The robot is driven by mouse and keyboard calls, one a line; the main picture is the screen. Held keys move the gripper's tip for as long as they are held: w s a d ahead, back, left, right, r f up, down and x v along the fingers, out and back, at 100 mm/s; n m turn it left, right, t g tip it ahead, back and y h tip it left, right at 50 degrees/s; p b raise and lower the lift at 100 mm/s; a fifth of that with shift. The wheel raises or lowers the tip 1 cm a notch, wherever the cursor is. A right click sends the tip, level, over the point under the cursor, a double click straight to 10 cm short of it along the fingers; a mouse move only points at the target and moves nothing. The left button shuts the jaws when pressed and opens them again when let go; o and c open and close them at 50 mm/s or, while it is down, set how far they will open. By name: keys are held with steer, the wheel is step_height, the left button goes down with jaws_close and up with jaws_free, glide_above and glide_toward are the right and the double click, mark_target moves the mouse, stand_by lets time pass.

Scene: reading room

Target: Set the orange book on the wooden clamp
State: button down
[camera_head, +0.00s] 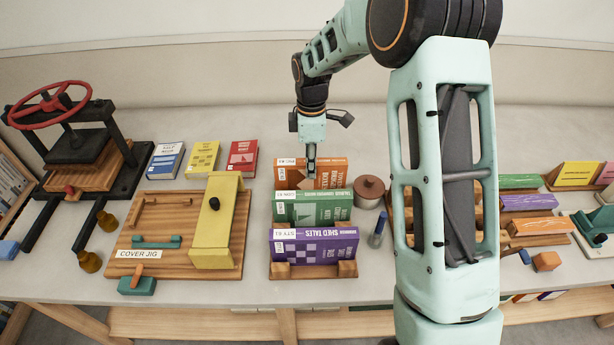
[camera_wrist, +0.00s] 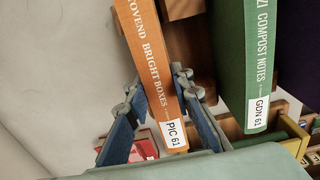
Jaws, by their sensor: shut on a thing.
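The orange book (camera_head: 328,174) stands upright at the back of a small wooden rack (camera_head: 347,268), behind a green book (camera_head: 312,208) and a purple book (camera_head: 314,245). My gripper (camera_head: 311,165) reaches down to its top edge. In the wrist view, the fingers of my gripper (camera_wrist: 157,90) lie on both sides of the orange book (camera_wrist: 150,55), shut on it; its spine label reads PIC 61. Whether the book is clear of the rack is hard to tell. I cannot tell surely which thing is the wooden clamp; wooden holders (camera_head: 542,240) stand at the right.
A press (camera_head: 65,150) with a red wheel and a cover jig board (camera_head: 165,262) stand left. Blue, yellow and red books (camera_head: 242,157) lie behind. A brown-lidded jar (camera_head: 369,191) and blue marker (camera_head: 377,232) stand just right of the rack. My arm hides part of the right side.

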steer(key=shift+r+p, duration=2.7)
steer(key=shift+r, duration=1.4)
